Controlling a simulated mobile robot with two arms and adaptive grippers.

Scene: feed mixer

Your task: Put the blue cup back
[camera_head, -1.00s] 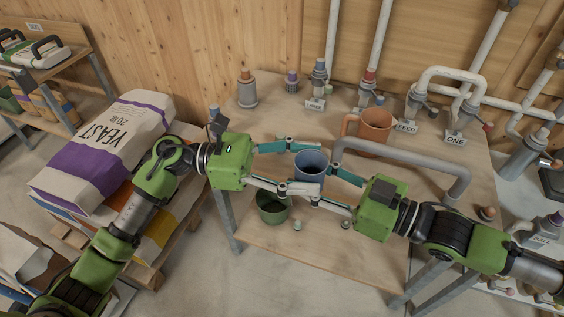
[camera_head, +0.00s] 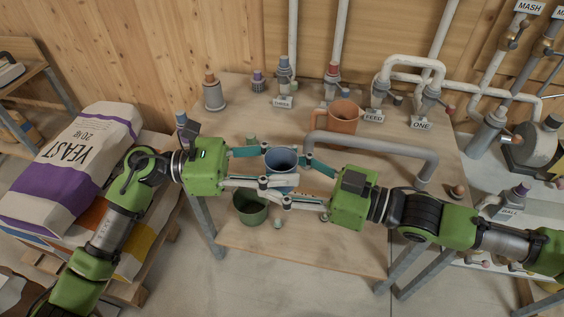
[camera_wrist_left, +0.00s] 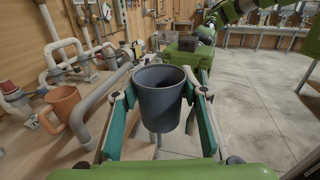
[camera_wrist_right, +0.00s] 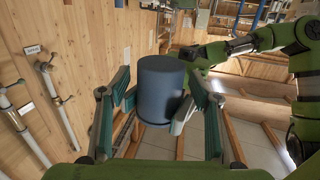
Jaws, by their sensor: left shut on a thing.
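The blue cup (camera_head: 281,158) is held upright above the wooden table, its open rim facing up in the head view. My left gripper (camera_head: 268,167) is shut on it, one finger on each side. My right gripper (camera_head: 308,178) comes from the opposite side, its fingers apart around the cup. In the left wrist view the cup (camera_wrist_left: 160,98) sits between the left fingers and looks empty. In the right wrist view the cup (camera_wrist_right: 160,90) stands between the widely spaced right fingers; a small gap seems to remain, but contact is hard to tell.
The wooden table (camera_head: 310,250) holds a green cup (camera_head: 250,208) near its front and a brown mug (camera_head: 344,117) behind. A grey curved pipe (camera_head: 375,146) runs behind my right gripper. Labelled pipes line the back. A yeast sack (camera_head: 85,150) lies at left.

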